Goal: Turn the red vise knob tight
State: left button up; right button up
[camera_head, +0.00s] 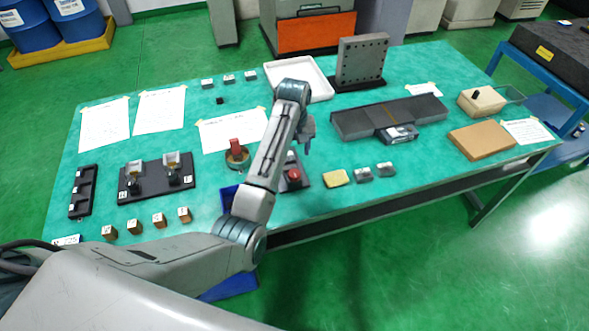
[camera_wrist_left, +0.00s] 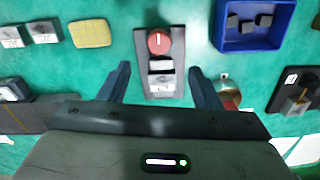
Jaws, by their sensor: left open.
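The red vise knob (camera_head: 293,174) sits at one end of a dark base plate (camera_head: 305,183) near the table's front edge, partly behind my left arm. In the left wrist view the round red knob (camera_wrist_left: 159,42) carries a white mark on top. A small vise block with light labels (camera_wrist_left: 161,77) lies on the same plate. My left gripper (camera_head: 307,134) is above the plate. In the left wrist view its open fingers (camera_wrist_left: 160,78) stand on either side of the plate, apart from it and empty, with the knob beyond the tips. My right gripper is not in view.
A blue tray (camera_wrist_left: 222,38) with small dark blocks lies beside the plate. A yellow pad (camera_head: 336,178) and dark labelled blocks (camera_head: 362,175) lie on the other side. A round holder with a red top (camera_head: 236,148) stands close behind. The green table (camera_head: 215,92) has bare patches around.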

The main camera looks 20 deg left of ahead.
aim_at(294, 173)
pick_arm(q)
notch_tip(294, 173, down, 9)
jog(key=p, duration=0.3)
jog(key=shift+f, duration=0.75)
jog(key=c, duration=1)
